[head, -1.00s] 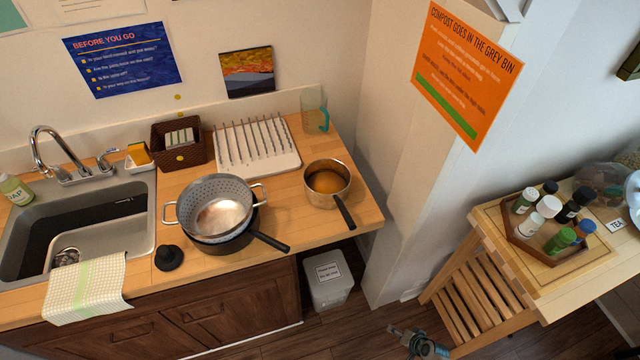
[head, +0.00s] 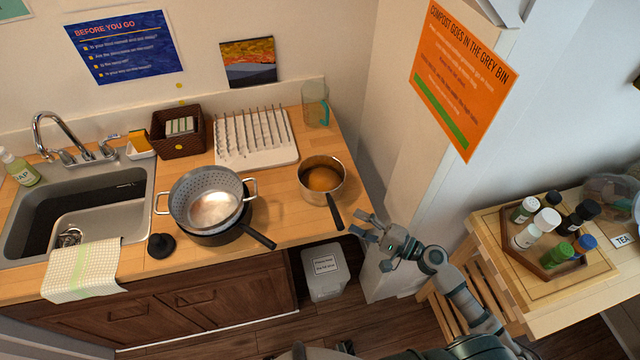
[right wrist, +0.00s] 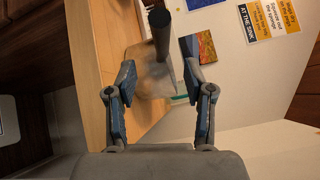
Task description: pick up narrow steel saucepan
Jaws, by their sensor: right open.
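The narrow steel saucepan (head: 311,194) stands upright near the right end of the wooden counter, with something orange-brown showing inside. Its dark handle (head: 336,217) points toward the front edge and reaches out near my right gripper (head: 368,228). That gripper is open and empty, to the right of the handle tip and apart from it. In the right wrist view, the dark handle (right wrist: 160,32) shows beyond the open fingers (right wrist: 160,80), in line with the gap between them. My left gripper is not in view.
A colander (head: 183,197) sits in a dark pan (head: 228,238) left of the saucepan. Behind are a white dish rack (head: 282,157) and a clear jug (head: 314,105). A grey bin (head: 325,283) stands below. A wooden cart (head: 490,230) with bottles is at right.

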